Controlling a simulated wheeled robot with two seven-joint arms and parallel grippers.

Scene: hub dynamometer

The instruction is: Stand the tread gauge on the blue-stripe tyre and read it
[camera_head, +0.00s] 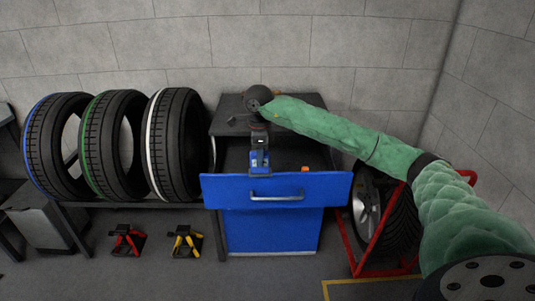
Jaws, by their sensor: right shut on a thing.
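The blue-stripe tyre (41,147) stands upright at the far left of a row of tyres, its blue line along the left edge of its tread. My right gripper (259,147) points down over the open blue drawer (228,188) and is shut on a small blue and dark device with a light display, which appears to be the tread gauge (259,160). The gauge is over or inside the drawer; I cannot tell whether it touches the drawer floor. Its reading is too small to make out. My left gripper is not in view.
A green-stripe tyre (108,145) and a white-stripe tyre (179,145) stand between the drawer and the blue-stripe tyre. A small orange object (305,169) is in the drawer. Red (127,241) and yellow (185,243) stands are on the floor. A wheel (398,222) sits in a red frame at right.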

